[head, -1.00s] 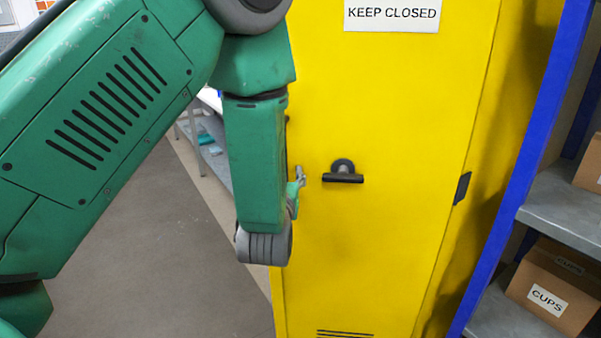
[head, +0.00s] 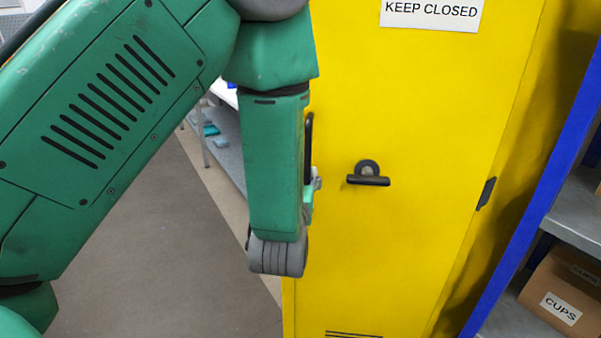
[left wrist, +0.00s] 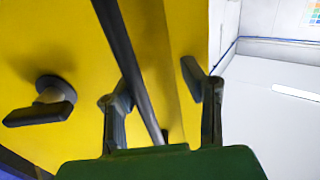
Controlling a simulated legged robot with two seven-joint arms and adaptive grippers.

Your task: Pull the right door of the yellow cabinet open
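The yellow cabinet door (head: 410,120) fills the middle of the head view and carries a "KEEP CLOSED" label. A black lever handle (head: 368,178) sticks out from it; it also shows at the left of the left wrist view (left wrist: 42,108). A vertical black bar handle (head: 309,140) stands near the door's left edge and crosses the left wrist view (left wrist: 128,65). My left gripper (head: 314,186) is beside the bar, partly hidden by my forearm. In the left wrist view its fingers (left wrist: 158,88) are apart, with the bar appearing between them; contact cannot be told. My right gripper is not in view.
A blue-framed shelf (head: 535,185) stands close to the cabinet's right, with a "CUPS" box (head: 565,300). A grey table (head: 228,145) stands behind my left arm. The floor (head: 165,240) left of the cabinet is clear.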

